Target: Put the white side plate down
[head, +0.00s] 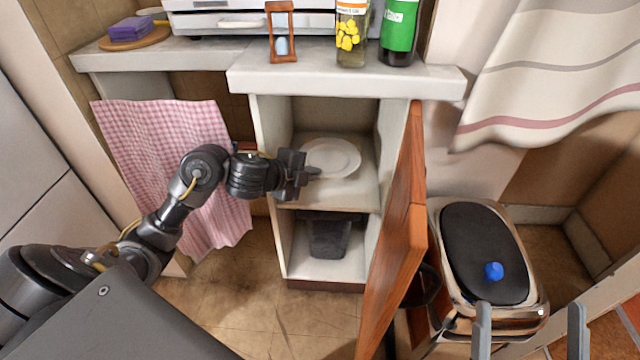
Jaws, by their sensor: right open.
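The white side plate (332,157) is in the upper compartment of the open cabinet. It looks flat, at or just above the shelf (362,194); I cannot tell if it rests there. My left gripper (312,172) reaches in from the left, with its fingertips at the plate's left rim. Whether its jaws grip the rim is hidden by the dark fingers. My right gripper (530,308) shows as two separate grey fingers at the bottom right, open and empty, in front of the bin.
The wooden cabinet door (398,240) stands open on the right. A dark container (328,238) is on the lower shelf. An hourglass (282,32), a jar (351,35) and a green bottle (398,32) stand on the counter above. A bin (484,245) with a blue object (494,271) stands right.

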